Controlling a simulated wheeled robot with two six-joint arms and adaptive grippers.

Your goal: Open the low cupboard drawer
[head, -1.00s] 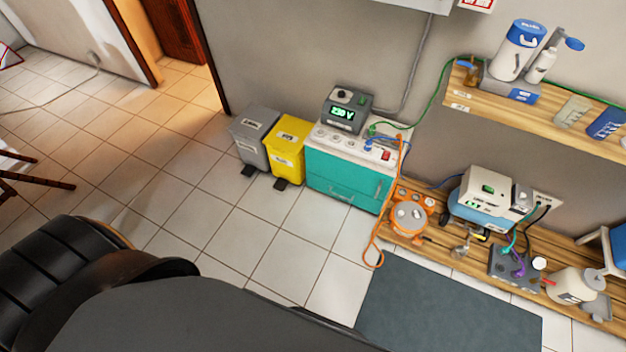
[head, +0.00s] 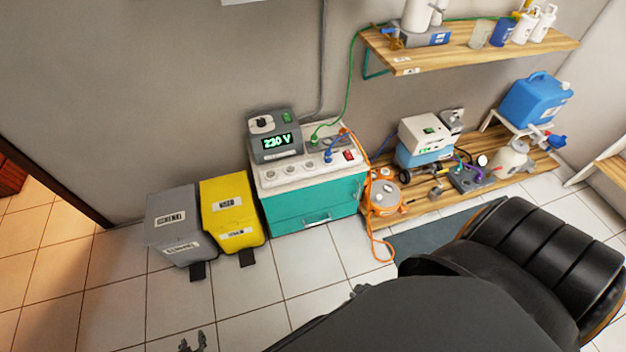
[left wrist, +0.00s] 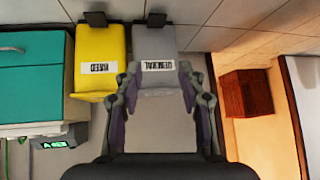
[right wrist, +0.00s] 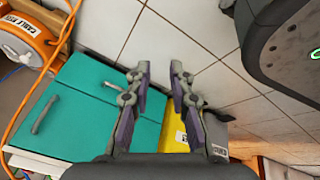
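The low teal cupboard (head: 290,208) stands against the wall with a white top. Its drawer front carries a metal handle (head: 317,220) and looks closed. A second, upright handle (head: 357,190) is at its right side. In the right wrist view the teal cupboard (right wrist: 75,125) lies left of my right gripper (right wrist: 159,75), which is open and empty, apart from the handles. In the left wrist view the cupboard (left wrist: 30,75) is at the left edge; my left gripper (left wrist: 160,75) is open and empty before the bins. Its tips (head: 192,343) show at the head view's bottom edge.
A yellow bin (head: 230,205) and a grey bin (head: 172,222) stand left of the cupboard. An orange cable reel (head: 383,200) with a trailing cord is at its right. Tiled floor in front is clear.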

